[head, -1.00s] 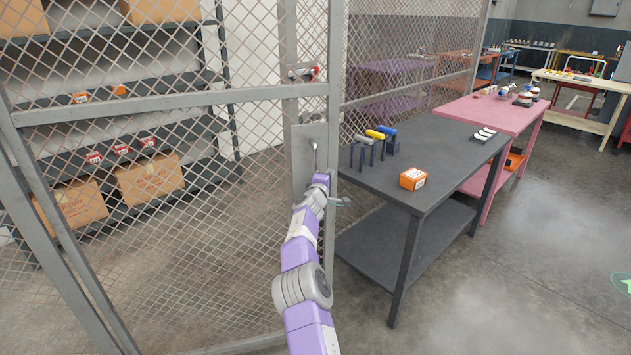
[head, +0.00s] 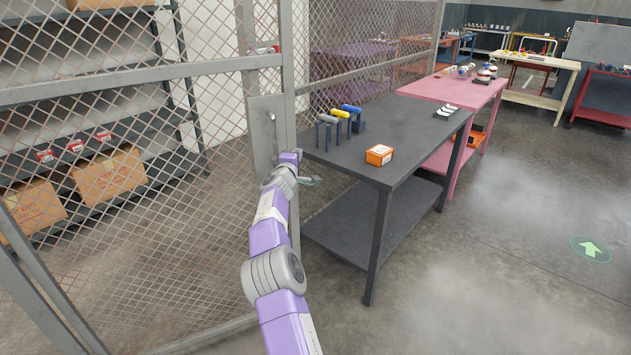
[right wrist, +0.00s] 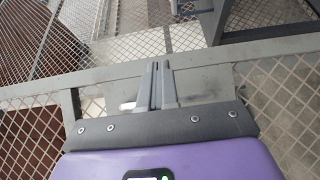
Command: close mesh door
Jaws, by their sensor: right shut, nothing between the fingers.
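The mesh door (head: 130,86), a grey frame with diamond wire mesh, fills the left of the head view. A flat lock plate (head: 265,140) with a small handle (head: 271,118) sits at its right edge, beside an upright grey post (head: 287,80). I cannot tell whether a gap remains between door and post. My right gripper (head: 291,157) is at the lock plate's lower right; its fingers are mostly hidden by my wrist in the head view. The right wrist view shows the fingers (right wrist: 157,86) shut and empty against or just before a grey frame part; contact is unclear. My left gripper is out of view.
A dark workbench (head: 410,125) stands right of the post, with an orange box (head: 379,155) and several handled tools. A pink table (head: 460,88) stands behind it. Shelves with cardboard boxes (head: 108,174) show through the mesh. Concrete floor (head: 480,270) is free at right.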

